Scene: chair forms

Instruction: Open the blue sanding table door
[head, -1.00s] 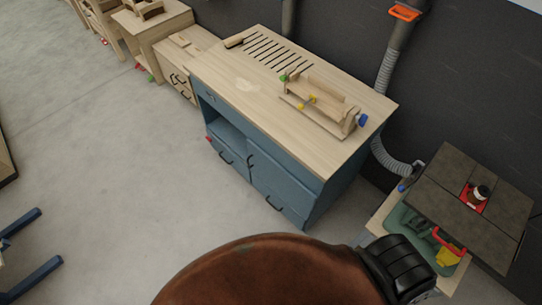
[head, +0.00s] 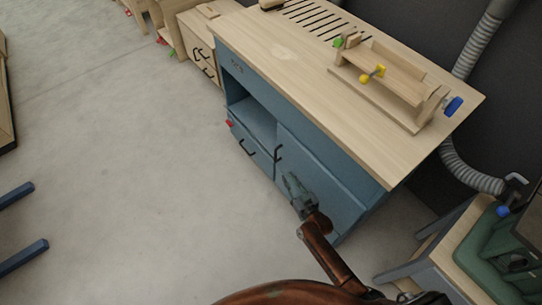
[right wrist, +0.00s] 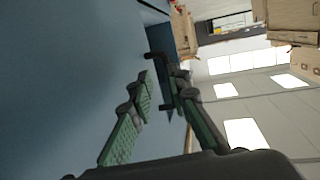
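The blue sanding table (head: 350,185) with a pale wooden top stands at the middle right of the head view. Its blue door (head: 300,150) looks shut and has an upright black handle (head: 278,153) near its left edge. My right gripper (head: 290,184) is in front of the door, below and right of that handle, and covers part of the door. In the right wrist view, my right gripper (right wrist: 161,84) has its green-padded fingers apart beside the blue front (right wrist: 60,80). A black handle (right wrist: 155,57) shows just beyond the fingertips; contact cannot be told. My left gripper is out of view.
A drawer with a black handle (head: 247,150) and an open shelf (head: 250,118) are left of the door. A wooden jig (head: 390,80) lies on the top. A green machine (head: 490,255) stands at the lower right. The floor (head: 130,170) in front is clear.

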